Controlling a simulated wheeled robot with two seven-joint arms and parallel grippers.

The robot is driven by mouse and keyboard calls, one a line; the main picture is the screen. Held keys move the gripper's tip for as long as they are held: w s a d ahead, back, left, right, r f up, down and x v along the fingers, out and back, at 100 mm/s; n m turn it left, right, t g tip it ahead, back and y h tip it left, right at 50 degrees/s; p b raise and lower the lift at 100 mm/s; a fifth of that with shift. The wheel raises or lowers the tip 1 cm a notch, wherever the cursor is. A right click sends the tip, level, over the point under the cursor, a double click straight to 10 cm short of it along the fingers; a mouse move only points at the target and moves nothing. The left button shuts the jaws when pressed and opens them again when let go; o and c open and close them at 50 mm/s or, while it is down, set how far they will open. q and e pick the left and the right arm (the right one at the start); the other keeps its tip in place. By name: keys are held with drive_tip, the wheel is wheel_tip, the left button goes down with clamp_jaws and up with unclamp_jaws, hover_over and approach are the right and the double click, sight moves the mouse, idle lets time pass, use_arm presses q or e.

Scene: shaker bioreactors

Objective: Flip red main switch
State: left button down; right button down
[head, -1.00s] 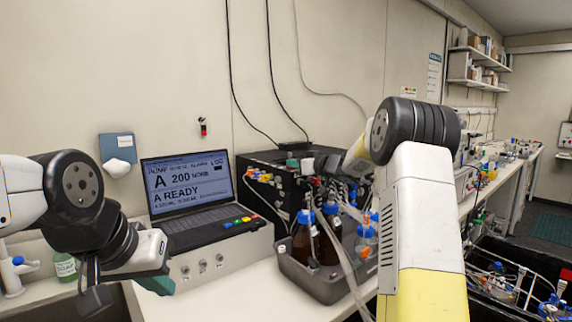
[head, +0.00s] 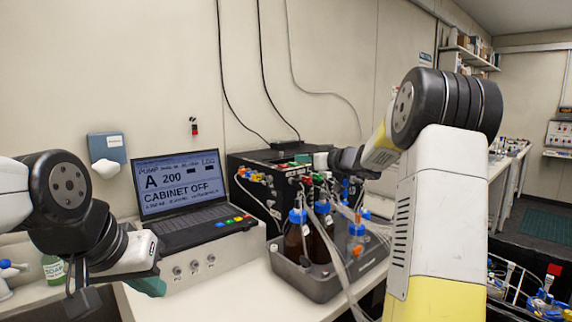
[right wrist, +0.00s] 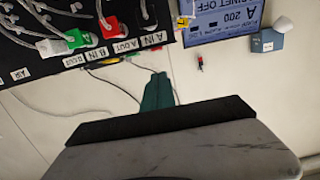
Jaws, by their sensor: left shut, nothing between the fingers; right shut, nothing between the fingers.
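The black cabinet (head: 262,180) with hose fittings stands right of the laptop (head: 182,190), whose screen reads "CABINET OFF". I cannot single out the red main switch for certain. A small red and black fixture (head: 194,127) is on the wall above the laptop; it also shows in the right wrist view (right wrist: 200,62). My right gripper (head: 303,159) is shut and empty, low over the cabinet top; its green fingers also show in the right wrist view (right wrist: 157,88). Whether it touches anything cannot be told. My left gripper (head: 148,286), shut and empty, hangs in front of the laptop's console.
A grey tray (head: 310,284) with brown blue-capped bottles (head: 321,240) and loose tubing stands before the cabinet. A blue wall box (head: 106,147) hangs left of the laptop. A green-labelled bottle (head: 54,268) is at far left. Cables hang down the wall behind the cabinet.

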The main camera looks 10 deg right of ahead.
drive_tip(key=r, duration=0.1)
drive_tip(key=s+r, duration=0.1)
drive_tip(key=r, duration=0.1)
drive_tip(key=shift+s+d, duration=0.35)
drive_tip(key=shift+d, duration=0.05)
hover_over(285, 166)
drive_tip(key=shift+s+d+f, duration=0.1)
drive_tip(key=shift+s+f, duration=0.25)
drive_tip(key=shift+f, duration=0.3)
wheel_tip(285, 166, down, 3)
drive_tip(key=shift+r, duration=0.2)
drive_tip(key=shift+w+f, duration=0.1)
drive_tip(key=shift+f, duration=0.55)
